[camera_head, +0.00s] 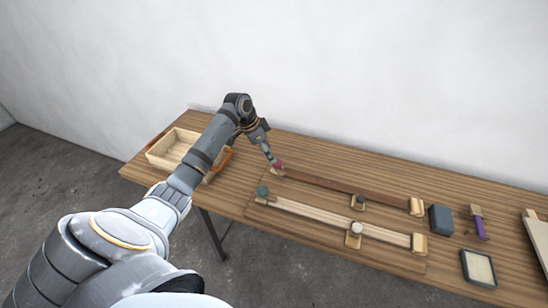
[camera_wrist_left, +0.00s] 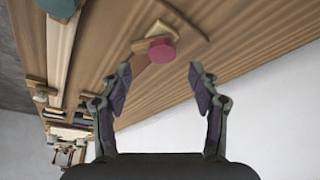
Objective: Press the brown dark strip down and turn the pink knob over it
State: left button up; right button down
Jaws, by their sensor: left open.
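The brown dark strip (camera_head: 335,184) lies along the back of the table, running from beside the pink knob to a wooden end block on the right. The pink knob (camera_head: 279,163) is at the strip's left end; it also shows in the left wrist view (camera_wrist_left: 162,50), round, on a pale wooden block. My left gripper (camera_head: 271,158) is close to the pink knob. In the left wrist view its two fingers (camera_wrist_left: 160,76) are spread apart with nothing between them, and the knob appears just beyond the tips. Whether the strip lies flat there I cannot tell. My right gripper is not in view.
A dark knob (camera_head: 360,199) stands by the brown strip. A wooden tray (camera_head: 157,155) is left; a grey box (camera_head: 440,219) and purple-handled tool (camera_head: 480,228) are right.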

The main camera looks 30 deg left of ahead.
aim_at(277, 166)
pick_arm(q)
jog(key=x, duration=0.5)
jog(key=shift+w+a, duration=0.1)
jog(key=shift+w, duration=0.15)
jog(key=shift+f, duration=0.3)
jog(key=shift+c, duration=0.6)
jog(key=c, duration=1)
jog(key=shift+r+n+p, duration=0.15)
jog(key=shift+n+p, duration=0.15)
jog(key=shift+p, duration=0.55)
jog(key=shift+c, duration=0.2)
jog(key=n+p, duration=0.2)
jog(key=p, duration=0.1)
jog(key=n+y+p, duration=0.1)
jog(key=n+p, duration=0.1)
jog(key=p, duration=0.1)
jog(key=shift+s+d+r+t+y, duration=0.1)
jog(key=shift+d+r+t+y, duration=0.05)
jog(key=shift+d+t+y, duration=0.2)
jog(key=shift+f+n+y+p, duration=0.25)
jog(key=shift+n+y+p, duration=0.2)
jog(key=shift+n+p, duration=0.85)
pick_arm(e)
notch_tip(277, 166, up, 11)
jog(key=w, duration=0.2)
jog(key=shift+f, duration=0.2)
